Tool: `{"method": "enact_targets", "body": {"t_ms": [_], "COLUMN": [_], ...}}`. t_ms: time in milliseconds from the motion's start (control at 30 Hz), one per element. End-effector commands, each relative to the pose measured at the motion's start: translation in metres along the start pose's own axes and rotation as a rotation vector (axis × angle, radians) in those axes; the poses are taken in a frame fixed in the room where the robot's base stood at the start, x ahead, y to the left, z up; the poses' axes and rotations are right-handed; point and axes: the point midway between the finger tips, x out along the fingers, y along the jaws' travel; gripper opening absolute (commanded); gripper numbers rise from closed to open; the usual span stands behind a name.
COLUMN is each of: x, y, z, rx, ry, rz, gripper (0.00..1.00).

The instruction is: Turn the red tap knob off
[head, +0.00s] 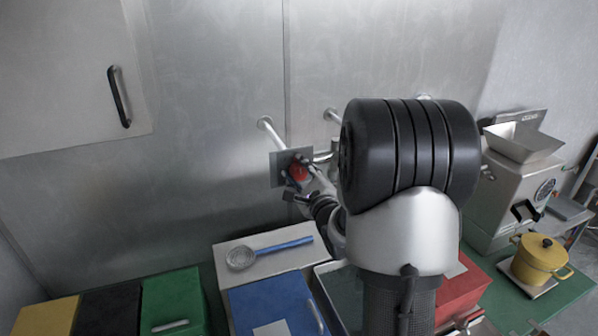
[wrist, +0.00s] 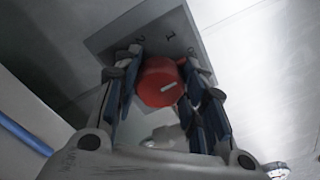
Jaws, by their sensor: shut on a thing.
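The red tap knob (head: 299,173) sits on a grey plate (head: 277,170) in front of the metal wall in the head view. In the head view my gripper (head: 302,180) partly covers the knob. My arm hides part of the pipework beside the plate.
Below are a blue box (head: 262,300), a green box (head: 172,297) and a strainer with a blue handle (head: 270,250) on a pale box. A grinder (head: 515,190) and a yellow pot (head: 540,258) stand at right. A metal pipe (head: 270,130) comes from the wall near the plate.

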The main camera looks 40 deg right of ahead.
Motion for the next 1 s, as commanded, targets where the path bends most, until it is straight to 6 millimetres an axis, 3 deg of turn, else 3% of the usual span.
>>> {"method": "enact_targets", "body": {"t_ms": [700,733,1000], "x": [0.0003,0.0003,0.0002], "y": [-0.0009,-0.0009,-0.0005], "z": [0.0003,0.0003,0.0001], "rx": [0.073,0.073,0.072], "ry": [-0.001,-0.001,0.000], "rz": [-0.002,-0.002,-0.001], "gripper": [0.14,0.40,0.58]}}
